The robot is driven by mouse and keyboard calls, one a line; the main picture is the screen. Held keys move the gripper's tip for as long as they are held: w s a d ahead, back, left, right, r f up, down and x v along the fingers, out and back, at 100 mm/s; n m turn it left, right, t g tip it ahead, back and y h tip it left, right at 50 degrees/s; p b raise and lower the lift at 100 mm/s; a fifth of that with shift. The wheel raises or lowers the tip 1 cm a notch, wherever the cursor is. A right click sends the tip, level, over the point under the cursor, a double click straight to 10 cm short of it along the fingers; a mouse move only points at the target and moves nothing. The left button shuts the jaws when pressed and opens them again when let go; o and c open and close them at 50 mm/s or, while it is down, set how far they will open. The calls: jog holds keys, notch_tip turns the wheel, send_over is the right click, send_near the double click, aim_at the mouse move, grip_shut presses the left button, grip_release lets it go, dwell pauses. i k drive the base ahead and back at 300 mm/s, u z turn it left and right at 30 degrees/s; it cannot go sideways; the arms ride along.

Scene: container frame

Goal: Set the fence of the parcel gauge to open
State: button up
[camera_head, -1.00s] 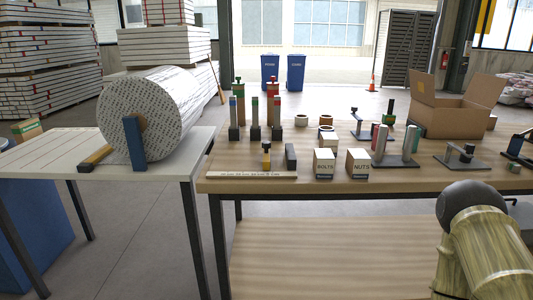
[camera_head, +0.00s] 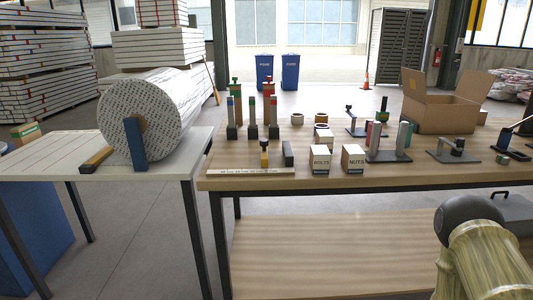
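What looks like the parcel gauge lies at the front left of the wooden table: a pale marked scale strip (camera_head: 250,171) along the edge. A small upright with a dark top and yellow lower part (camera_head: 264,156) stands at the strip, and a dark grey block (camera_head: 287,153) stands just right of it. I cannot tell for sure which of these is the fence, nor its setting. My gripper is not in view; only part of my arm shows at the lower right, well away from the strip.
BOLTS box (camera_head: 320,159) and NUTS box (camera_head: 353,158) stand right of the gauge. Red and green topped posts (camera_head: 252,118) stand behind it. Metal fixtures (camera_head: 388,143) and an open cardboard box (camera_head: 440,105) are farther right. A large roll (camera_head: 160,112) lies on the left table (camera_head: 30,168).

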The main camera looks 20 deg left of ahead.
aim_at(264, 143)
jog(key=u, duration=0.35)
jog(key=k, duration=0.1)
jog(key=z, duration=1)
jog(key=i, duration=0.7)
jog(key=u, duration=1.9)
